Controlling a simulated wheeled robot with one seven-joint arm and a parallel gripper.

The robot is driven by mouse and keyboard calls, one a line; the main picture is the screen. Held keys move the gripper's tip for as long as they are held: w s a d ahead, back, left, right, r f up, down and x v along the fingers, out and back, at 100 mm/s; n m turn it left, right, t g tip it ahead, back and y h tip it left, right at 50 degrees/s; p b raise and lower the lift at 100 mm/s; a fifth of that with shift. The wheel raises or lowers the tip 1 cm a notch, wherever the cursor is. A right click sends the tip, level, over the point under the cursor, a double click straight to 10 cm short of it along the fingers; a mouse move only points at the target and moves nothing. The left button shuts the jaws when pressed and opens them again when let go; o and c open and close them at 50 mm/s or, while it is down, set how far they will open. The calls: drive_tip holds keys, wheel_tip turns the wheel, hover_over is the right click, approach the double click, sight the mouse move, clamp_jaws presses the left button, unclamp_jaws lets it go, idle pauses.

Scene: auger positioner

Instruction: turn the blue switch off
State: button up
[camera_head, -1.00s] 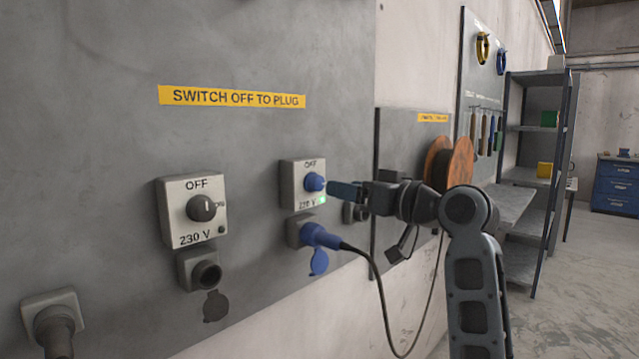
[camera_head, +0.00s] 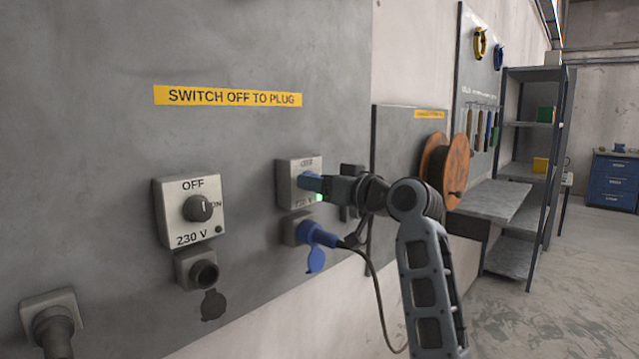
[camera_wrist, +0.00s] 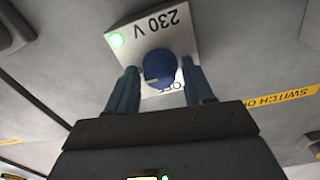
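The blue switch (camera_wrist: 160,68) is a round knob on a white box (camera_head: 287,184) marked 230 V, with a lit green lamp (camera_wrist: 115,40) at its corner. In the head view my gripper (camera_head: 312,183) is at the knob and covers most of it. In the wrist view my gripper (camera_wrist: 161,88) has its two blue fingers apart, one on each side of the knob. Narrow gaps seem to show between fingers and knob; contact is not clear. Part of the OFF mark is hidden behind the knob and fingers.
Below the box, a blue plug (camera_head: 318,235) with a black cable sits in a socket. A second box with a black knob (camera_head: 198,208) is to the left, above an empty socket (camera_head: 204,273). An orange cable reel (camera_head: 444,170) is to the right.

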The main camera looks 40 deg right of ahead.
drive_tip(key=c, duration=0.8)
drive_tip(key=shift+n+b, duration=0.3)
drive_tip(key=shift+b, duration=0.05)
drive_tip(key=n+b, duration=0.2)
drive_tip(key=shift+f+n+b, duration=0.15)
drive_tip(key=shift+n+b, duration=0.15)
drive_tip(key=shift+b, duration=0.05)
drive_tip(key=n+b, duration=1)
drive_tip(key=n, duration=0.1)
drive_tip(key=shift+n, duration=0.4)
drive_tip(key=shift+n+y+b, duration=0.3)
drive_tip(key=shift+n+b, duration=1)
drive_tip(key=shift+n, duration=0.3)
drive_tip(key=shift+r, duration=0.25)
